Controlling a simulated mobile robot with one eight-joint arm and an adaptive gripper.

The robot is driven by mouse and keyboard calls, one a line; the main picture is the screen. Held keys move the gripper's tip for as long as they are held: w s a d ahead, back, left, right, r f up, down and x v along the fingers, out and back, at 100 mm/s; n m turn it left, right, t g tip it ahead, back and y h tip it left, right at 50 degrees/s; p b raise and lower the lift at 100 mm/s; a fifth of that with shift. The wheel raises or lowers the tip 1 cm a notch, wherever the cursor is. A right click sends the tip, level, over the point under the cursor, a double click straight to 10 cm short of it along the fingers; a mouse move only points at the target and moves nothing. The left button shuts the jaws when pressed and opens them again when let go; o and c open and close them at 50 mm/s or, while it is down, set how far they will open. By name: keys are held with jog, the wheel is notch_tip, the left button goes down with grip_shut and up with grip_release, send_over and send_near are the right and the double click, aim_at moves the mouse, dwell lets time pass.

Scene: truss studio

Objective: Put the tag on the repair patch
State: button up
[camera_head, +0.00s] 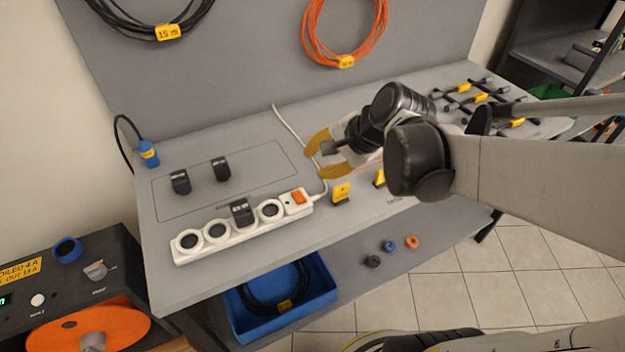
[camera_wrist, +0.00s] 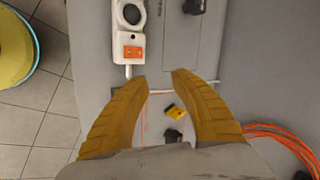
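Two small yellow tags with black parts stand on the bench, one (camera_head: 341,192) just right of the power strip, the other (camera_head: 379,178) partly hidden by my arm. One yellow tag (camera_wrist: 175,112) shows in the wrist view, below and between my fingertips. My gripper (camera_head: 319,154) is open and empty above the bench, behind the nearer tag. In the wrist view my gripper (camera_wrist: 162,77) has its yellow fingers spread, with a white cable (camera_wrist: 158,91) crossing the gap beneath them. I cannot make out a repair patch; my gripper may hide part of the cable.
A white power strip (camera_head: 255,229) with a black plug (camera_head: 241,211) lies along the bench front. Two black plugs (camera_head: 180,182) (camera_head: 221,169) stand in an outlined area. Tools (camera_head: 480,95) lie at the right. A blue bin (camera_head: 318,293) sits below.

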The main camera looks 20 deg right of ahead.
jog(key=s+a+r+n+h, duration=0.2)
jog(key=s+a+n, duration=0.3)
jog(key=s+n, duration=0.5)
jog(key=shift+s+n+h, duration=0.25)
jog(key=shift+n+h, duration=0.25)
jog(key=shift+n, duration=1.5)
